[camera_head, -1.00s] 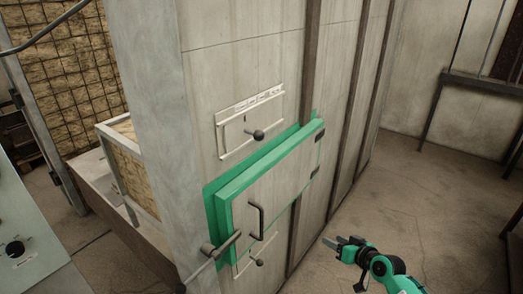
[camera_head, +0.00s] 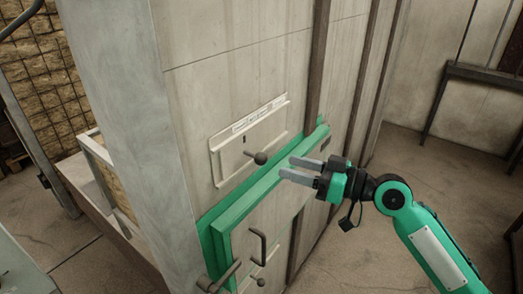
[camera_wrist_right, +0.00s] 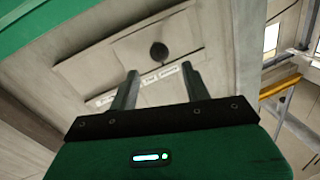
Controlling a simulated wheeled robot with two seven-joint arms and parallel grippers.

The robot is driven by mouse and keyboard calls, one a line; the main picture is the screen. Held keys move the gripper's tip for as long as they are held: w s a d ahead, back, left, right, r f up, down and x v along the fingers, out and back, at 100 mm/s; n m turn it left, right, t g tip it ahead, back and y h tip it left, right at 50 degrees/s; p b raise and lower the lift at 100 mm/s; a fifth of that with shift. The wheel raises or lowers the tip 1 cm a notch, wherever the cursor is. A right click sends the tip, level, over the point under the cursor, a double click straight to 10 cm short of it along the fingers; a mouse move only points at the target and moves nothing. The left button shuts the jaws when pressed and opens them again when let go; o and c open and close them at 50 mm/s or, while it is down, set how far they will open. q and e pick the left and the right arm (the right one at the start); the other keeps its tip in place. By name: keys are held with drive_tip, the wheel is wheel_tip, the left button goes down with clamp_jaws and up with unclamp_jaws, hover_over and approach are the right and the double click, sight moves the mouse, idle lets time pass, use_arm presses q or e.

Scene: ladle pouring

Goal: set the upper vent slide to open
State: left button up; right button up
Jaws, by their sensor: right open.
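The upper vent slide (camera_head: 228,160) is a pale plate in a framed track on the wall, with a dark round knob (camera_head: 261,158) on a short stem and a label strip above. The knob also shows in the right wrist view (camera_wrist_right: 159,50), beyond the fingertips. My right gripper (camera_head: 290,168) is open and empty, to the right of the knob and slightly below it, apart from it. Its two fingers point left towards the vent; they also show in the right wrist view (camera_wrist_right: 160,80). My left gripper is not in view.
A green-framed door (camera_head: 250,208) with a dark handle (camera_head: 257,245) lies directly below the vent. A lower vent knob (camera_head: 261,282) shows below the handle. A dark vertical rib (camera_head: 318,60) stands right of the vent. Open floor (camera_head: 420,180) lies at the right.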

sight(267, 159)
drive_tip(key=p+x, duration=0.2)
drive_tip(key=x, duration=0.5)
drive_tip(key=shift+r+p, duration=0.1)
drive_tip(key=shift+p, duration=0.25)
drive_tip(key=shift+w+a, duration=0.35)
drive_tip(key=shift+a, duration=0.25)
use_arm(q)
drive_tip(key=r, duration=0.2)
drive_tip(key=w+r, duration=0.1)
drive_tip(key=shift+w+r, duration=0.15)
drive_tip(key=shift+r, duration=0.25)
use_arm(e)
drive_tip(key=shift+c, duration=0.5)
